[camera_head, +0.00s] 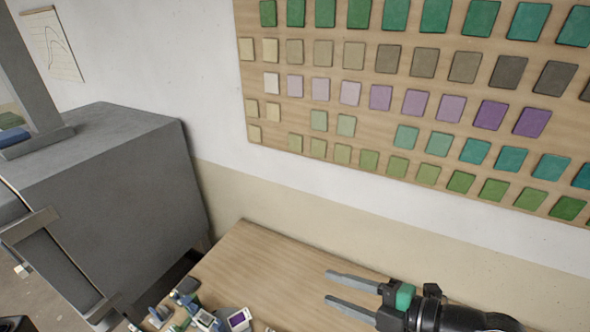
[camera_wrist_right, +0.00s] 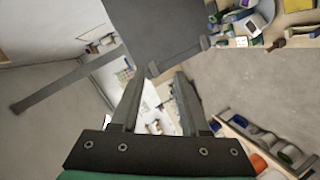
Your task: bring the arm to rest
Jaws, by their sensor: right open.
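My right gripper (camera_head: 338,291) shows in the head view at the lower right, above the wooden table. Its two fingers point left, stand apart and have nothing between them. In the right wrist view the right gripper (camera_wrist_right: 158,88) also shows open and empty. My left gripper is not visible in the head view.
A wooden table (camera_head: 255,265) has small clutter (camera_head: 205,318) at its front left; its back middle is bare. A large grey cabinet (camera_head: 115,190) stands at the left. A board of coloured tiles (camera_head: 375,70) hangs on the wall. The right wrist view shows a shelf with rolls or jars (camera_wrist_right: 265,145).

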